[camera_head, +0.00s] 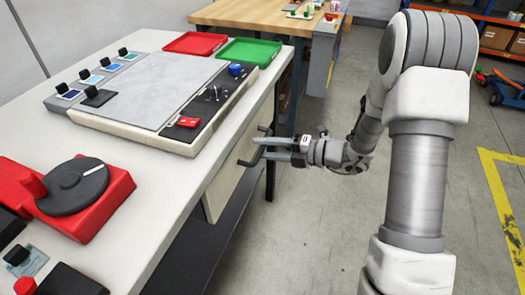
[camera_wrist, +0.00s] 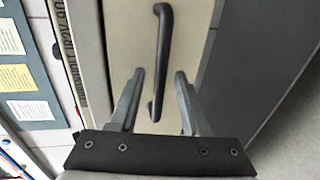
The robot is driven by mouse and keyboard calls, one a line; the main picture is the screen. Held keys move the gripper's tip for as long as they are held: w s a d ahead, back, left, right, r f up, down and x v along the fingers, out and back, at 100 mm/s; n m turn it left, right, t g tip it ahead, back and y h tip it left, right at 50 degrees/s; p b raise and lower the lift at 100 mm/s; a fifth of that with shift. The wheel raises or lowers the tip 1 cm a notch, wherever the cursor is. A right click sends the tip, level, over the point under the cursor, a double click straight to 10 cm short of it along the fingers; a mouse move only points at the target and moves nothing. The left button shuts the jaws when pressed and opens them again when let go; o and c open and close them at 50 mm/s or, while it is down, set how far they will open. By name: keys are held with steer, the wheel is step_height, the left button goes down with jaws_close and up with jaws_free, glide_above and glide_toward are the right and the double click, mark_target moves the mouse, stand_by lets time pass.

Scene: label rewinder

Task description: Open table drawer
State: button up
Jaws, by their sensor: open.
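The table drawer (camera_head: 224,190) has a plain beige front under the right edge of the white worktable. It looks shut. Its dark bar handle (camera_head: 250,161) sits near the far end of the front. In the wrist view the handle (camera_wrist: 161,45) runs lengthwise over the beige drawer front (camera_wrist: 130,40). My gripper (camera_head: 266,149) is at the handle, with its fingers pointing at the drawer. In the wrist view my gripper (camera_wrist: 160,78) is open, and the handle lies between the two fingers with gaps on both sides. I cannot tell how deep the fingers reach around it.
The white worktable (camera_head: 150,205) carries a control panel (camera_head: 150,90), a red tray (camera_head: 195,43), a green tray (camera_head: 248,52) and a red unit with a black dial (camera_head: 75,195). A dark lower shelf (camera_head: 205,240) lies under the table. The floor (camera_head: 300,230) right of it is clear.

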steer(key=shift+w+a+f, duration=0.1)
steer(key=shift+w+a, duration=0.05)
steer(key=shift+a, duration=0.25)
steer(key=shift+c, duration=0.3)
jaws_close()
stand_by(0.9)
